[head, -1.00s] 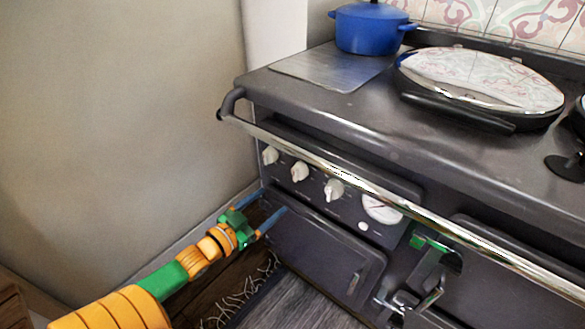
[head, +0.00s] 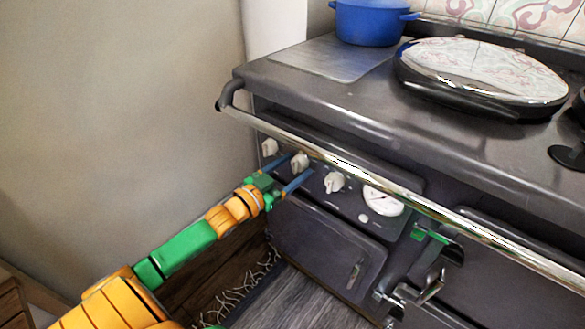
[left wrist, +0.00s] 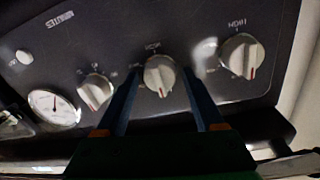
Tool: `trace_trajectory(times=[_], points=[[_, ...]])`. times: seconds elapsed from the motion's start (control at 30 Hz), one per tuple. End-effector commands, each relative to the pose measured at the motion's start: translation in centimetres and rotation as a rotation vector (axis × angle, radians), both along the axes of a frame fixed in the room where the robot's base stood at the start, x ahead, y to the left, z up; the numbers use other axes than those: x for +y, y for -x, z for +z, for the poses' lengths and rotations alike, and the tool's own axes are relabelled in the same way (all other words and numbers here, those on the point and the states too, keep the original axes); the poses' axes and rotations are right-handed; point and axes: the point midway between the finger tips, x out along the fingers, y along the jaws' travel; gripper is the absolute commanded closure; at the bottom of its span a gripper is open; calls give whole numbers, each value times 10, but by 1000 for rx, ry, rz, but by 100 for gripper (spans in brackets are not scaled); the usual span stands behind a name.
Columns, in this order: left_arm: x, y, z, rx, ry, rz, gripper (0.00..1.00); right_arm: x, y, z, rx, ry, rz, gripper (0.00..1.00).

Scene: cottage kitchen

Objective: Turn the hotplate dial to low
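Three white dials sit in a row on the dark stove's front panel: a left dial (head: 269,147), a middle dial (head: 299,161) and a right dial (head: 334,183). The frames do not clearly show which is the hotplate dial. My left gripper (head: 302,164) is open, with its blue fingers on either side of the middle dial. In the left wrist view, the middle dial (left wrist: 160,75) stands between the fingers with gaps on both sides. Its red mark points to the bottom of that picture. The labels appear upside down and partly unreadable. My right gripper is not in view.
A metal rail (head: 390,190) runs across the stove front, just above the panel. A round gauge (head: 383,201) is right of the dials. Below is an oven door (head: 325,245). A blue pot (head: 370,22) and a silver lid (head: 480,70) are on top. A wall (head: 120,120) stands left.

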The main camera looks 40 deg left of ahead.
Motion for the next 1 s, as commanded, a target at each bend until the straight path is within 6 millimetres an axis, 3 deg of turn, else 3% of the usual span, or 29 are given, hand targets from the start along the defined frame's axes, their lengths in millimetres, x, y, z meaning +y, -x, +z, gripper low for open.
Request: trace_trajectory(times=[0.03, 0.23, 0.57, 1.0], points=[[0, 0, 0, 0, 0, 0, 47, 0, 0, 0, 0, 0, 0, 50], [0, 0, 0, 0, 0, 0, 100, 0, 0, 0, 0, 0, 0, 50], [0, 0, 1, -4, -48, 0, 100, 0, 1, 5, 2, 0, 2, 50], [0, 0, 4, -31, -398, 0, 100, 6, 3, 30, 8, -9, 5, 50]])
